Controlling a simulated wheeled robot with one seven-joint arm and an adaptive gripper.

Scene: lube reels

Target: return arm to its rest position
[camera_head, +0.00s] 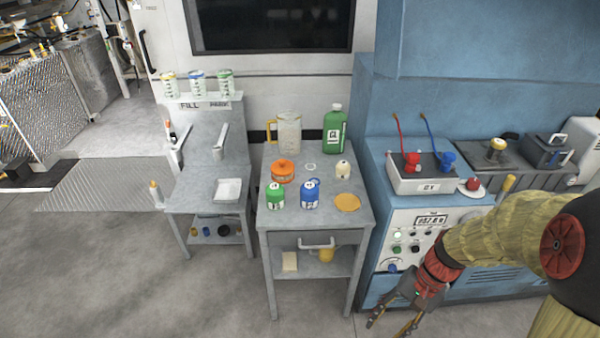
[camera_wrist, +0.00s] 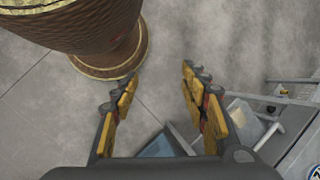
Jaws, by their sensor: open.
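My gripper (camera_head: 392,322) hangs at the lower right in the head view, in front of the blue cabinet (camera_head: 378,180) and right of the grey table (camera_head: 318,218). It points down and to the left. In the wrist view my gripper (camera_wrist: 160,92) shows its two yellow-padded fingers spread apart, with nothing between them but grey floor (camera_wrist: 155,60). My arm reaches in from the right edge of the head view.
The grey table bears a green can (camera_head: 276,196), a blue can (camera_head: 310,194), an orange tin (camera_head: 283,171), a clear jug (camera_head: 289,133) and a green bottle (camera_head: 334,130). A smaller bench (camera_head: 193,199) stands left. Open floor (camera_head: 110,265) lies at lower left.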

